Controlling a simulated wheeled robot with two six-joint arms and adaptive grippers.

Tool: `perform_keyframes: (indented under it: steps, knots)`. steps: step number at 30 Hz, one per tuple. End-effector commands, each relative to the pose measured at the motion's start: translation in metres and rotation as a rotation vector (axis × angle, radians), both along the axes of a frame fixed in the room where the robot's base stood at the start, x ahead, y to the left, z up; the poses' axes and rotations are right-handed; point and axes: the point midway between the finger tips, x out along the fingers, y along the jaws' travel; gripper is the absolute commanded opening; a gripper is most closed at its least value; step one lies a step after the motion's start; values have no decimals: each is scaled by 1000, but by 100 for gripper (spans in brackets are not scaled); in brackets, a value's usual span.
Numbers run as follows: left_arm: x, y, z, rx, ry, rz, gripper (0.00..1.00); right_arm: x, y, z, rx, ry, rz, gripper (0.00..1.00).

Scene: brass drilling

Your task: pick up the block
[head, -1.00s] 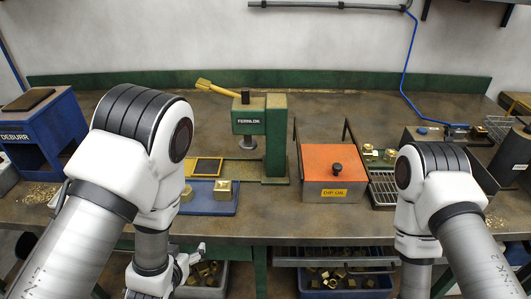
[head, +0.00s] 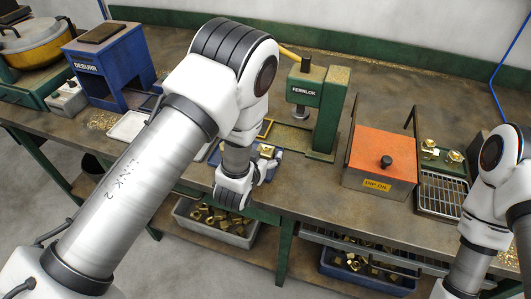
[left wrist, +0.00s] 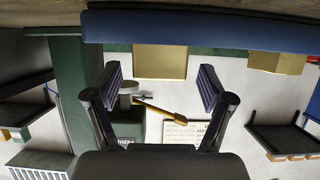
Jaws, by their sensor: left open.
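The brass block (head: 266,150) sits on the blue tray (head: 215,158) at the bench's front edge, in front of the green press. In the head view my left gripper (head: 262,172) is at the tray's near side, close to the block and partly hiding the tray. The left wrist view looks upside down: the block (left wrist: 160,62) shows against the blue tray (left wrist: 190,27). There my left gripper (left wrist: 160,78) is open and empty, one finger on each side of the block's outline; I cannot tell the remaining gap. My right gripper is out of view.
A second brass piece (left wrist: 275,61) stands on the tray to the side. The green press (head: 318,105) is behind the tray; the orange-topped dip oil box (head: 380,160) is to its right. A bin of brass pieces (head: 215,222) is below the bench.

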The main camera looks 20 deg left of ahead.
Motion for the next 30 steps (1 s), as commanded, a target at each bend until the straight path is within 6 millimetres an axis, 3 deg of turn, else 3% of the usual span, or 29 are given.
perform_keyframes:
  steps: [1, 7, 8, 20, 30]
  knots:
    - [0, 0, 0, 0, 0, 0, 74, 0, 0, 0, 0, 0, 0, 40]
    - [0, 0, 0, 0, 0, 0, 3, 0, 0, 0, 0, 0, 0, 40]
    - [0, 0, 0, 0, 0, -1, 0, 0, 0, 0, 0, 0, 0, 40]
    - [0, 0, 5, 0, -2, -1, 0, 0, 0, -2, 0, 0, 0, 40]
    - [-4, 1, 36, 0, -3, -1, 0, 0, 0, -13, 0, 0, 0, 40]
